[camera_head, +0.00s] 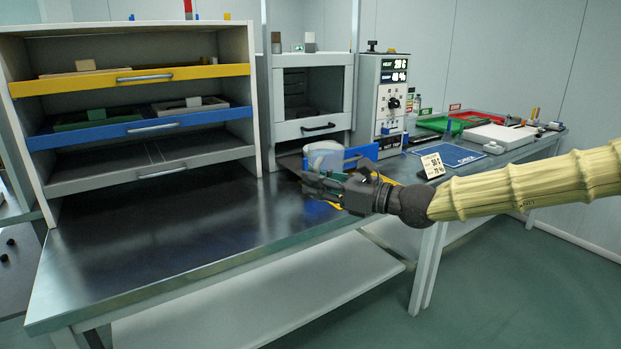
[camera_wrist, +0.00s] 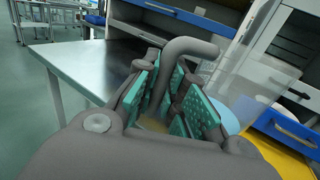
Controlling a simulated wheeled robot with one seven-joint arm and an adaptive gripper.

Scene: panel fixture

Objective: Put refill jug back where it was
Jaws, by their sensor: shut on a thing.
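The refill jug (camera_head: 323,152) is a clear, pale vessel in my gripper (camera_head: 320,184), over the right part of the steel bench in the head view. In the wrist view, its grey curved handle (camera_wrist: 190,46) runs between the teal finger pads of my gripper (camera_wrist: 174,88), which are shut on it. The see-through body (camera_wrist: 245,92) extends to the right of the fingers.
The steel bench top (camera_head: 190,225) is clear at left and centre. A drawer rack with a yellow drawer (camera_head: 130,79) and a blue drawer (camera_head: 140,128) stands behind. A cabinet (camera_head: 313,100) and control panel (camera_head: 391,100) stand at the back. A small sign (camera_head: 433,165) stands right of the jug.

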